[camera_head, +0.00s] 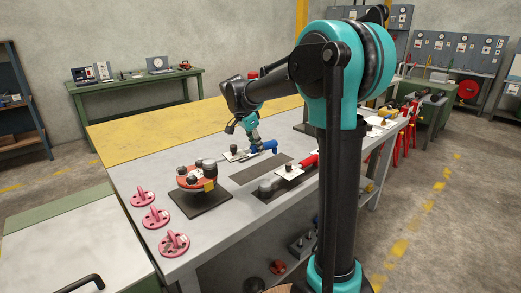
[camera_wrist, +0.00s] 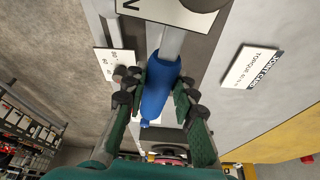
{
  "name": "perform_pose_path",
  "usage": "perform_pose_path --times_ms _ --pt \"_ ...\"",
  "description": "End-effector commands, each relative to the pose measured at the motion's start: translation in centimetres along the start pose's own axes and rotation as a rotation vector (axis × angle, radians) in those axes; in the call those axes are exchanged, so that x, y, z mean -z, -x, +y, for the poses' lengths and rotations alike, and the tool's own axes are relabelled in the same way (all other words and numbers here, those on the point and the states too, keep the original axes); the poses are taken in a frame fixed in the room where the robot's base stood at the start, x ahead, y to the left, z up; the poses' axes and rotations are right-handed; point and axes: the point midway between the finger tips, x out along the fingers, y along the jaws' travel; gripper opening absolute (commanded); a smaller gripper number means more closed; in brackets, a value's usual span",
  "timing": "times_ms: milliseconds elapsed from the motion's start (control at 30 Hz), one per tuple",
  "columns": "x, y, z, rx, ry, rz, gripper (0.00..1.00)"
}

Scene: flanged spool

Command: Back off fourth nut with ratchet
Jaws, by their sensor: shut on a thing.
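My gripper (camera_head: 258,146) is shut on the blue handle (camera_wrist: 156,98) of a tool, with one finger on each side of it in the wrist view. A grey metal shaft (camera_wrist: 171,42) runs on from the handle toward the top of that view. In the head view the blue handle (camera_head: 267,146) is over the grey bench, right of the flanged spool. The spool (camera_head: 196,178) has a red flange with dark nuts or studs on it and stands on a dark plate. I cannot tell whether the tool touches a nut.
A red-handled tool (camera_head: 307,162) lies right of a bare dark mat (camera_head: 262,172). Several pink flanged parts (camera_head: 155,217) line the bench's left edge. A torque card (camera_wrist: 250,66) lies beside the tool. The yellow bench strip (camera_head: 150,136) is mostly clear.

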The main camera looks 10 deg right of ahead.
Motion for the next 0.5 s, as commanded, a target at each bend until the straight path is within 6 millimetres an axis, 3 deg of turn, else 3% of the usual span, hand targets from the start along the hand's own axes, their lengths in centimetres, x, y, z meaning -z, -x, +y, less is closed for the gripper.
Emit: perform_pose_path --times_ms 133,500 --pt "0.05 0.01 -1.18 0.021 0.055 0.001 0.00" --pt "0.03 0.01 -1.46 0.027 0.070 0.000 0.00"
